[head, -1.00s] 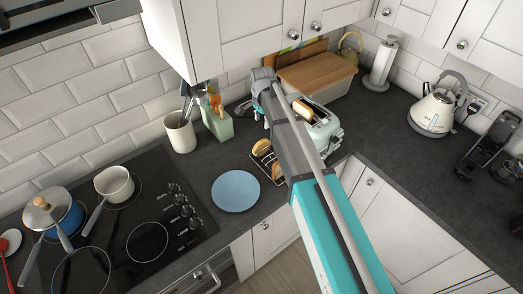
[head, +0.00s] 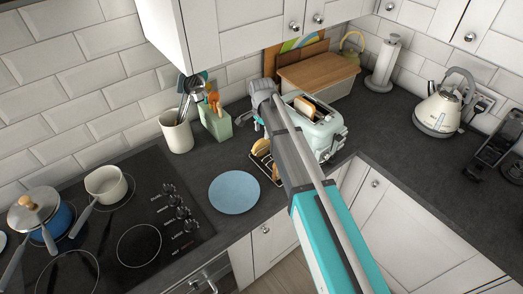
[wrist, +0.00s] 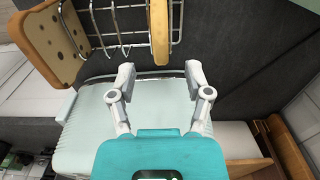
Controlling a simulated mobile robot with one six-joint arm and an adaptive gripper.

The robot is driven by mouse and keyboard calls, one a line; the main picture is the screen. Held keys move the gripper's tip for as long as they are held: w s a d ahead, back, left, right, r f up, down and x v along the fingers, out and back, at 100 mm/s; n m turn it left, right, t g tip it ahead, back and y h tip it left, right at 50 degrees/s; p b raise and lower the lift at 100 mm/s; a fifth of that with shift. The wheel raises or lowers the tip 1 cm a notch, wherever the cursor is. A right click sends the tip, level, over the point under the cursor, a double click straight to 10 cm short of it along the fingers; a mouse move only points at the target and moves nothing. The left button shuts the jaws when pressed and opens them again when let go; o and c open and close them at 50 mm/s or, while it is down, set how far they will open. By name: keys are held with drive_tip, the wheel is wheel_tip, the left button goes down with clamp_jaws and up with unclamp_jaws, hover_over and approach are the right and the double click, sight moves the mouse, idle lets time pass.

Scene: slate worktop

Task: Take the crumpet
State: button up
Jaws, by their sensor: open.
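A pale brown piece with small dark holes (wrist: 55,40), which looks like the crumpet, leans at the left end of a wire rack (wrist: 102,32) in the wrist view. A second golden piece (wrist: 161,30) stands edge-on in the rack; I cannot tell its kind. My gripper (wrist: 160,70) is open and empty, with its fingertips short of this edge-on piece and to either side of its line. In the head view the rack (head: 274,178) holds bread pieces (head: 260,147) beside the toaster, and my arm partly covers them.
A mint toaster (head: 328,137) with a bread slice (head: 306,107) in it stands right of the rack. A blue plate (head: 234,194) lies to the left, near the hob (head: 137,205). A green utensil holder (head: 215,122) and a white crock (head: 177,132) stand behind. The worktop at right has clear room.

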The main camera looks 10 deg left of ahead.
sight(262, 139)
drive_tip(key=shift+f, duration=0.2)
idle(0.3)
drive_tip(key=shift+w+f+b, duration=0.1)
drive_tip(key=shift+f+b, duration=2.35)
drive_tip(key=shift+b, duration=0.15)
clamp_jaws()
